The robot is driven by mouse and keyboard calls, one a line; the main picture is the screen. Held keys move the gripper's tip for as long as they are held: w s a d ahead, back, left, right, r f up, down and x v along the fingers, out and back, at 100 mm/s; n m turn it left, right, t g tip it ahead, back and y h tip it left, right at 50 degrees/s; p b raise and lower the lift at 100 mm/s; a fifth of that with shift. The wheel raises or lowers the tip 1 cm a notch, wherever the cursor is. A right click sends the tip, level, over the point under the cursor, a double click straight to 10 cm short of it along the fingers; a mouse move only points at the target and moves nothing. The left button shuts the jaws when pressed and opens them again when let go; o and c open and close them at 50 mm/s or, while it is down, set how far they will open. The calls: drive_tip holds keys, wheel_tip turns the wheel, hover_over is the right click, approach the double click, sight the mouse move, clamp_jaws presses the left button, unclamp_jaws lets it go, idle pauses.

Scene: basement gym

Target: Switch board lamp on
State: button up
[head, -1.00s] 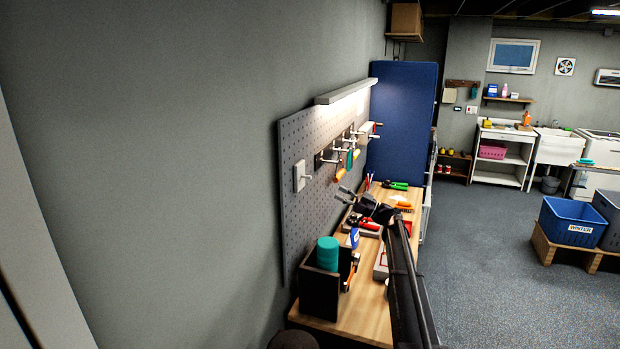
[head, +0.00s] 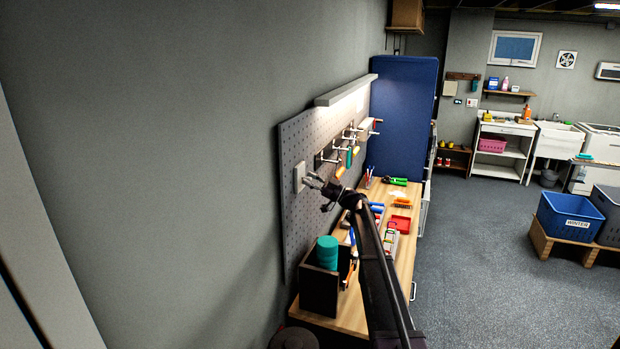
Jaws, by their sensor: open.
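The board lamp (head: 345,90) is a long grey bar along the top of the grey pegboard (head: 296,140) on the left wall. A pale light patch shows under its far end, on the board and the blue panel; I cannot tell its source. A small white switch box (head: 299,176) sits on the near part of the pegboard. My gripper (head: 311,180) is open and empty, its fingertips just right of the switch box. I cannot tell whether they touch it. The rocker's position is too small to read.
Tools hang on pegboard hooks (head: 345,145) beyond the switch. Below is a wooden workbench (head: 405,260) with pliers, a red tray (head: 400,224) and a black box (head: 318,288) holding a teal cylinder (head: 327,253). A blue panel (head: 402,125) stands at the far end.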

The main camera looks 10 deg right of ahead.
idle(0.3)
clamp_jaws()
drive_tip(key=shift+r+p, duration=0.25)
drive_tip(key=shift+p, duration=0.15)
drive_tip(key=shift+a+r+h+p, duration=0.1)
drive_tip(key=shift+r+h+p, duration=0.1)
drive_tip(key=shift+h+p, duration=0.45)
drive_tip(key=h+p, duration=0.1)
drive_tip(key=p, duration=0.1)
drive_tip(key=g+h+p, duration=0.1)
drive_tip(key=p, duration=0.2)
drive_tip(key=shift+w+r, duration=0.1)
drive_tip(key=shift+r, duration=0.25)
drive_tip(key=shift+a+f+g+h+p, duration=0.1)
drive_tip(key=shift+g+h+p, duration=0.3)
drive_tip(key=shift+p, duration=0.3)
unclamp_jaws()
drive_tip(key=shift+f, duration=0.1)
